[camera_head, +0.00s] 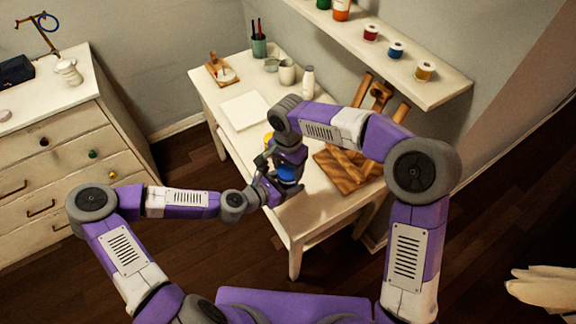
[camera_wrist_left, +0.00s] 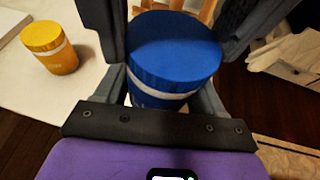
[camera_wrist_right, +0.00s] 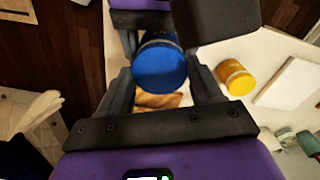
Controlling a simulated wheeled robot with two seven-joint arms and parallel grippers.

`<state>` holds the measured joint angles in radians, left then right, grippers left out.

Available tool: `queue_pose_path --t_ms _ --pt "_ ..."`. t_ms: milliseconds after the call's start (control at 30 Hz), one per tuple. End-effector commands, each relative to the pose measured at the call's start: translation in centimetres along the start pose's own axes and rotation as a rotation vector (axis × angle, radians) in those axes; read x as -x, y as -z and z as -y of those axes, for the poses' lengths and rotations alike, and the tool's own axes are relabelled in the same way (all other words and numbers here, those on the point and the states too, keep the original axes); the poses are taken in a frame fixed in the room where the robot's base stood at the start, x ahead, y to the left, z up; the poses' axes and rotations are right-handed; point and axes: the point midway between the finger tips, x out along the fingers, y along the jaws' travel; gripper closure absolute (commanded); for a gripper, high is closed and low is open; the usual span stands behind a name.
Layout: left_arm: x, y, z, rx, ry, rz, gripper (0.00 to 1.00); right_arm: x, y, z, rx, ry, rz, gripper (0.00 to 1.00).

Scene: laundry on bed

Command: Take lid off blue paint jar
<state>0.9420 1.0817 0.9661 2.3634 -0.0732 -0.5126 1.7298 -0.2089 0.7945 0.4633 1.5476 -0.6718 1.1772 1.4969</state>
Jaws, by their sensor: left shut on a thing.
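The blue paint jar (camera_head: 287,173) is held above the front part of the white table. In the left wrist view, its wide blue lid (camera_wrist_left: 174,45) sits on top, with a pale band (camera_wrist_left: 160,92) below it. My left gripper (camera_wrist_left: 178,50) is shut on the jar, one finger on each side. My right gripper (camera_wrist_right: 165,65) is at the jar from above, its fingers apart on either side of the blue lid. It appears open, with the lid between the fingers. In the head view, the arms partly hide the jar.
A yellow paint jar (camera_wrist_left: 48,48) stands on the white table (camera_head: 315,213) close by. A wooden board (camera_head: 340,172) lies to the right. A white sheet (camera_head: 244,110), cups (camera_head: 287,72) and a bottle (camera_head: 308,82) are farther back. A shelf (camera_head: 448,84) with small jars is above.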

Motion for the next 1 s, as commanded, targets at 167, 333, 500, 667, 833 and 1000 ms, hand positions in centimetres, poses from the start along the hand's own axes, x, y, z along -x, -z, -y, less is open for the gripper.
queue_pose_path --t_ms 167,333,500,667,833,1000 --pt "0.00 -0.06 -0.02 -0.001 -0.001 0.001 1.00 0.01 0.01 -0.01 0.000 0.000 0.000 0.73" --pt "0.00 -0.05 -0.03 -0.001 -0.001 0.001 1.00 0.02 0.01 -0.02 0.000 0.000 0.000 0.75" --pt "0.00 -0.05 -0.03 -0.001 -0.001 0.001 1.00 0.03 0.03 -0.02 0.060 -0.001 -0.001 0.75" --pt "0.00 -0.05 -0.03 -0.001 -0.001 0.001 1.00 0.04 0.07 -0.05 0.287 -0.001 -0.002 0.75" --pt "0.00 -0.04 -0.03 -0.001 -0.001 0.001 1.00 0.06 0.06 -0.04 0.503 -0.001 -0.001 0.75" --pt "0.00 -0.04 -0.03 -0.001 -0.001 0.001 1.00 0.07 0.06 -0.04 0.579 -0.001 -0.001 0.75"
